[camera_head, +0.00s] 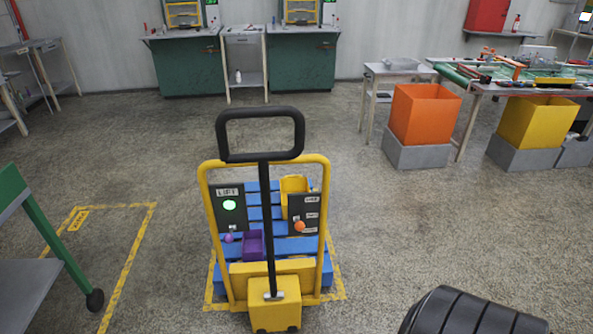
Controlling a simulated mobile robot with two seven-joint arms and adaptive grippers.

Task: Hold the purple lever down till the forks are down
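A yellow pallet truck (206,215) with a black handle (260,113) stands upright in front of me. On its left side is a dark panel marked LIFT, with a lit green lamp (229,205). The small purple lever (229,238) shows just below this lamp. A second dark panel on the right has an orange knob (300,226) and small labels. A blue pallet (290,245) lies behind the frame. The forks are hidden by the pallet and the frame, so their height cannot be told. Neither of my grippers is in view.
A purple bin (254,243) and a yellow bin (294,184) are on the pallet. Yellow floor lines (128,268) mark areas around and left of the truck. A green-framed cart (48,236) stands at the left. Orange (424,113) and yellow crates stand at the right.

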